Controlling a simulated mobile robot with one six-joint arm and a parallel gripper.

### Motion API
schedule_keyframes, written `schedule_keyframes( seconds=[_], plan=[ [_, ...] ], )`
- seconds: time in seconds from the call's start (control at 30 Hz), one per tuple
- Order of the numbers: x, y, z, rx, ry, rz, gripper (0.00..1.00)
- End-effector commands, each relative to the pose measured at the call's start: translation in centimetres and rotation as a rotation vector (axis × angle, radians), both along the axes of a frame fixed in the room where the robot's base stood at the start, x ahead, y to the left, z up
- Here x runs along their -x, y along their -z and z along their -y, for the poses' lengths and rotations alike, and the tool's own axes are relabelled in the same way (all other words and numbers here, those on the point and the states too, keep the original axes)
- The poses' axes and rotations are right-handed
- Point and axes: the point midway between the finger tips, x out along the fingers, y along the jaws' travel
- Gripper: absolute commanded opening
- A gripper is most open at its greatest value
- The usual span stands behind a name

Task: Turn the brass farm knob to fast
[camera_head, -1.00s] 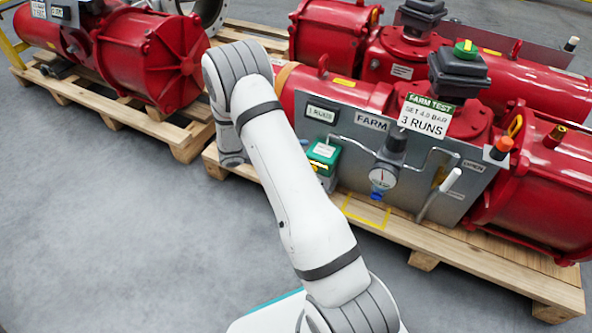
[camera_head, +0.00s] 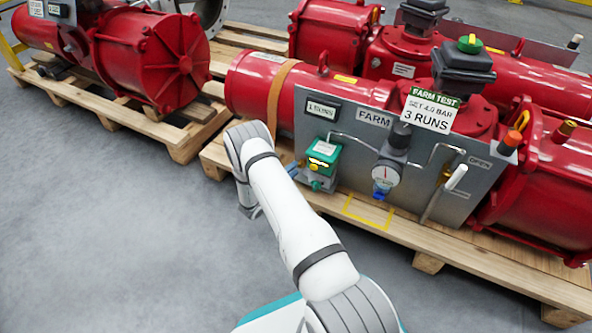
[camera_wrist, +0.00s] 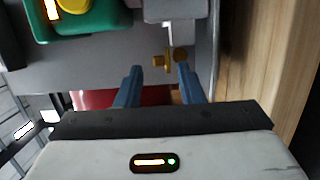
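The FARM panel (camera_head: 345,165) is a grey plate on the front of the red actuator, with a green box (camera_head: 322,155) at its left. The box also shows at the top left of the wrist view (camera_wrist: 85,22). In the wrist view a small brass knob (camera_wrist: 161,61) sits just ahead of my gripper (camera_wrist: 160,70), in line with the gap between its two blue fingers. The fingers are apart and hold nothing. In the head view only blue fingertips (camera_head: 293,169) show, left of the green box; the brass knob and any fast mark cannot be made out there.
A round gauge (camera_head: 385,175) and a white-gripped lever (camera_head: 456,178) stand out from the panel to the right. A wooden pallet (camera_head: 420,238) lies under the actuator. Another red actuator (camera_head: 160,55) stands at left. The grey floor between is clear.

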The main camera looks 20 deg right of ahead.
Motion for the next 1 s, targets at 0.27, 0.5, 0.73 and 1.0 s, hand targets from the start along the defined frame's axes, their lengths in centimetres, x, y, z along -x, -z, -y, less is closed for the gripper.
schedule_keyframes(
  seconds=[0.27, 0.5, 0.73, 1.0],
  plan=[
    [-1.2, 0.1, 2.5, 0.0, 0.001, -0.001, 0.35],
    [-1.2, -0.1, 2.7, 0.0, 0.001, -0.001, 0.35],
    [-1.2, -0.1, 2.7, 0.0, 0.002, -0.001, 0.18],
    [-1.2, -0.2, 2.7, 0.002, 0.003, 0.001, 0.0]
  ],
)
